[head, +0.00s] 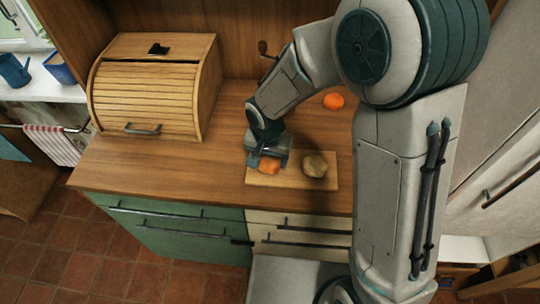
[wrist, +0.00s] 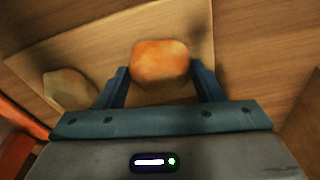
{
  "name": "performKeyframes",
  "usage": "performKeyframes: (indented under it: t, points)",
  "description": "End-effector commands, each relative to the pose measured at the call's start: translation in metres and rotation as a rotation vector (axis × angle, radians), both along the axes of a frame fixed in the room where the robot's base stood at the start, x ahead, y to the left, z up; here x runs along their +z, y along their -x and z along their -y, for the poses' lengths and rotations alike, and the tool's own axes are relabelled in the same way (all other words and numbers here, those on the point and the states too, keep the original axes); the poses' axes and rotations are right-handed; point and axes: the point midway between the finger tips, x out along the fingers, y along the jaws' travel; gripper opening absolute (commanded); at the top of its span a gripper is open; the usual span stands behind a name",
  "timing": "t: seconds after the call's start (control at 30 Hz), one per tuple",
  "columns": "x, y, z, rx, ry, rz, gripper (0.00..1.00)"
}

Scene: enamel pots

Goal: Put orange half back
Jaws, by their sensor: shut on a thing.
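My gripper (head: 267,162) is low over the left part of a wooden cutting board (head: 298,182) and is shut on an orange half (head: 269,167). In the wrist view the orange half (wrist: 160,64) sits between the two blue fingers (wrist: 163,88), with the board (wrist: 210,30) behind it. I cannot tell whether the orange half touches the board. A brownish round thing (head: 315,166) lies on the right part of the board, beside the gripper; it also shows at the left in the wrist view (wrist: 70,89). A brighter orange fruit (head: 333,101) lies farther back on the counter.
A wooden roll-top bread box (head: 150,88), shut, stands on the counter at the left. The counter (head: 190,165) between the box and the board is clear. Green drawers (head: 175,224) and cream drawers (head: 300,232) lie below the front edge.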

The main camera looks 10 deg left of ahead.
Motion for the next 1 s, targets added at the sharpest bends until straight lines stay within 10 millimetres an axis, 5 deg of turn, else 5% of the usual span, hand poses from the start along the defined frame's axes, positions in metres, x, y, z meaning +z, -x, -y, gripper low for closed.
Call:
performKeyframes:
  t: [0.3, 0.33, 0.4, 0.77, 1.0]
  points:
    - [-0.004, 0.000, 0.000, 0.000, 0.000, 0.000, 0.34]
    - [-0.004, 0.000, 0.000, -0.001, 0.000, 0.000, 0.64]
    - [-0.002, 0.000, 0.000, 0.000, 0.000, 0.000, 0.83]
    - [0.001, 0.000, 0.000, 0.000, 0.000, 0.000, 0.83]
    - [0.033, 0.003, -0.001, -0.001, -0.003, 0.005, 0.83]
